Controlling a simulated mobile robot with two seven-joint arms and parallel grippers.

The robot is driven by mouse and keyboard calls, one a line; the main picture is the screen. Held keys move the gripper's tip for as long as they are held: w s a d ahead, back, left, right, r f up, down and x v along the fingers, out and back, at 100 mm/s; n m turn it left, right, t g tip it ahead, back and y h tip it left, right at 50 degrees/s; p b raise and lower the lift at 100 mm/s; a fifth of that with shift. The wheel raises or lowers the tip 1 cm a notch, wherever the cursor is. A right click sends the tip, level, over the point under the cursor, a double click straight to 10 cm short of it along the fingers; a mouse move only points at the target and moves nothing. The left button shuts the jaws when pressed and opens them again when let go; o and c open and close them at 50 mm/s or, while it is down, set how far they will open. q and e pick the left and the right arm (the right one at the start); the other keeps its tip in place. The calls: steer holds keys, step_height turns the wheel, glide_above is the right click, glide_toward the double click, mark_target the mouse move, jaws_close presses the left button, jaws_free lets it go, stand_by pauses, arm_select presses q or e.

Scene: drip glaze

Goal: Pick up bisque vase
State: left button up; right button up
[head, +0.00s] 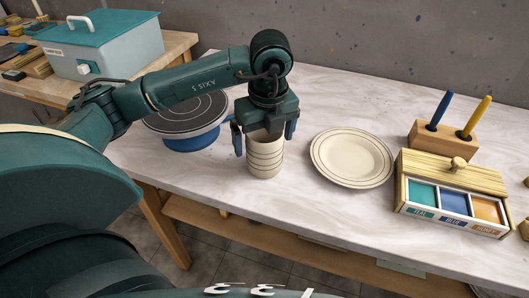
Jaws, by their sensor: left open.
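The bisque vase (265,158) is a cream cylinder with thin dark bands and stands upright on the pale marbled table. My left gripper (263,143) is over it, pointing down. Its jaws are open, with one finger at the left of the vase and the other at the right. The gripper body hides the top of the vase. I cannot tell whether the fingers touch it. My right gripper is not in view.
A blue banding wheel (192,143) is behind and left of the vase. A cream plate (351,157) lies at the right. A wooden glaze box (455,187) and a brush block (443,142) stand farther right. The table's front edge is close to the vase.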

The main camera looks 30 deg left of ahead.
arm_select(q)
steer(key=shift+w+f, duration=0.1)
steer(key=shift+f, duration=0.65)
steer(key=shift+c, duration=0.5)
steer(key=shift+r, duration=0.1)
steer(key=c, duration=1.2)
